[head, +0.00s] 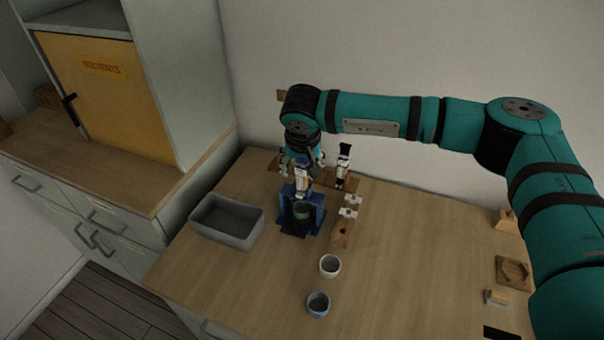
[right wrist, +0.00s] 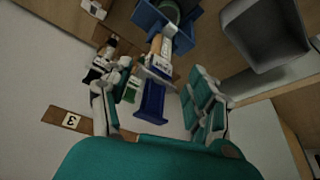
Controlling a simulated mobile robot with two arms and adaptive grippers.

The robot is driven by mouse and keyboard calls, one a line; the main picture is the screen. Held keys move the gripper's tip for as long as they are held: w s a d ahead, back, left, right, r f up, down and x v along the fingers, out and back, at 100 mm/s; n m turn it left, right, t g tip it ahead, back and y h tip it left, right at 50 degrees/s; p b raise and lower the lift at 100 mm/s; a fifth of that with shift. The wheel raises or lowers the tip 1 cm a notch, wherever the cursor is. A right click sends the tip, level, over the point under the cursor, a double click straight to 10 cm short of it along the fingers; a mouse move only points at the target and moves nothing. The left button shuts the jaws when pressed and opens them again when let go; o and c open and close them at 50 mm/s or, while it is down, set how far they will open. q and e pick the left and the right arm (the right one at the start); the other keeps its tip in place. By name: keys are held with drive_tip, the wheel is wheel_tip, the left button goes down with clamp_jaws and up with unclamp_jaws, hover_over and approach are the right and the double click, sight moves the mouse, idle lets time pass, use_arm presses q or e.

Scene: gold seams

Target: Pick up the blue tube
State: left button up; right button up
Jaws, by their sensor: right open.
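A blue tube-like piece (right wrist: 152,103) with a pale collar shows between the spread fingers of my right gripper (right wrist: 160,78) in the right wrist view. The fingers stand apart from it on both sides. In the head view my right gripper (head: 304,164) points down just above a blue stand (head: 313,220) that holds a dark green round thing. The stand also shows in the right wrist view (right wrist: 150,17). The gripper partly hides the tube in the head view, and I cannot tell there how it sits. My left gripper is out of view.
A grey bin (head: 221,233) stands left of the stand. A black-topped item (head: 344,160) and a wooden rack (head: 341,234) with white pieces stand close on the right. A white cup (head: 329,266) and a blue-grey cup (head: 318,304) stand in front. The table's right middle is clear.

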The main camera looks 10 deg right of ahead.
sight(302, 170)
drive_tip(key=x, duration=0.4)
drive_tip(key=shift+w+f+p, duration=0.15)
drive_tip(key=shift+f+p, duration=0.2)
drive_tip(key=shift+p, duration=0.05)
drive_tip(key=c, duration=1.1)
